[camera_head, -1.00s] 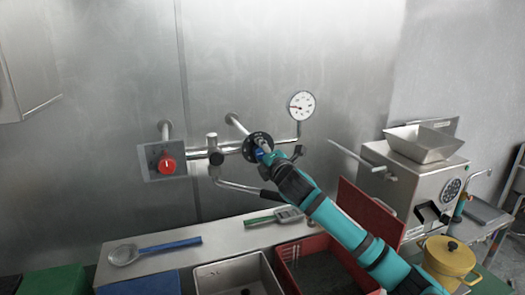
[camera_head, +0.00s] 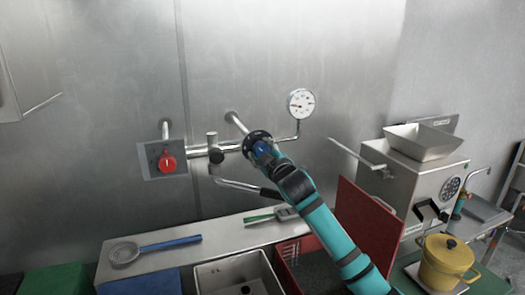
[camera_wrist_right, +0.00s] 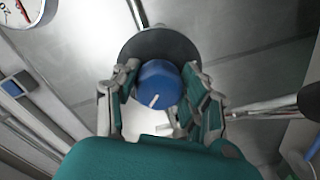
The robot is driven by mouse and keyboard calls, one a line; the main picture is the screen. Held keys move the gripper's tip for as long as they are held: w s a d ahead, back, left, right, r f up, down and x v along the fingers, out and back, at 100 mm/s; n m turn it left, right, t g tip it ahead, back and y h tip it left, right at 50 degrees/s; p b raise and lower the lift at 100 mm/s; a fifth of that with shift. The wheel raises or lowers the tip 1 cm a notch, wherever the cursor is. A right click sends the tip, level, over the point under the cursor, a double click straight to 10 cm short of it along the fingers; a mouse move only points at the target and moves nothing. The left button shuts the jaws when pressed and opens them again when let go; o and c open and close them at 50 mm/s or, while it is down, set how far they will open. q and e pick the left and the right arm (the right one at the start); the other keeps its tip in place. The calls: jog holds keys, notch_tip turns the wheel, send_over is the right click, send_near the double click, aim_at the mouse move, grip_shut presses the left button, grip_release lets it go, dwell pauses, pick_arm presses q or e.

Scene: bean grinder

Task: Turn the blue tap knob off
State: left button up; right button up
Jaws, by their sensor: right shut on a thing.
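The blue tap knob (camera_wrist_right: 158,86) sits on a round black plate (camera_wrist_right: 160,43) in the right wrist view. A white mark on the knob points down and to the left. My right gripper (camera_wrist_right: 162,98) has one finger on each side of the knob and is shut on it. In the head view the right gripper (camera_head: 268,156) reaches up from the lower right to the pipework. It hides most of the blue knob (camera_head: 262,147) there. My left gripper is not in view.
A red knob (camera_head: 167,162) on a grey plate is left along the pipe. A pressure gauge (camera_head: 301,103) is above right. The tap spout (camera_head: 240,185), sink (camera_head: 236,272) and red crate (camera_head: 291,250) are below. A grinder (camera_head: 420,175) stands at the right.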

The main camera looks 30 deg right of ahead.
jog(key=m, duration=0.4)
jog(key=shift+a+f+m+p, duration=0.1)
jog(key=shift+f+m+p, duration=0.1)
jog(key=shift+m+p, duration=0.1)
jog(key=shift+f+m+p, duration=0.1)
jog(key=shift+m+p, duration=0.2)
jog(key=shift+m, duration=1.7)
jog(key=o, duration=1.2)
jog(key=shift+s, duration=0.15)
jog(key=v, duration=1.1)
jog(key=shift+s, duration=0.35)
jog(key=shift+a, duration=0.1)
